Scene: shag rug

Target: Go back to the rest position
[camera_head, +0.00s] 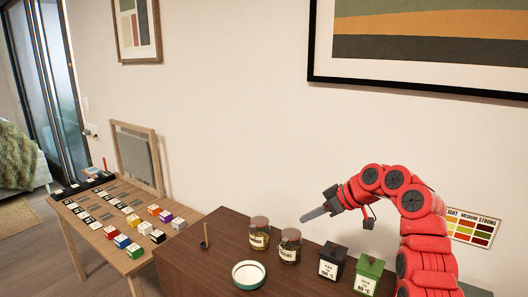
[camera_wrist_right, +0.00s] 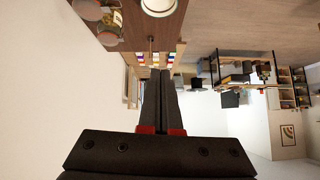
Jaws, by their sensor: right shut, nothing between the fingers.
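My right gripper (camera_head: 315,215) shows in the head view at the end of my red right arm, above the back of the dark brown table (camera_head: 190,268). Its fingers are pressed together and hold nothing. They point left, above the jars and clear of them. In the right wrist view the shut fingers (camera_wrist_right: 164,100) fill the middle of the picture with nothing between them. My left gripper is not in view.
Two lidded glass jars (camera_head: 259,236), a white dish with a green rim (camera_head: 249,275), a black canister (camera_head: 332,260) and a green canister (camera_head: 369,274) stand on the dark table. A lighter table (camera_head: 80,215) at left holds several coloured cubes. A wall rises behind.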

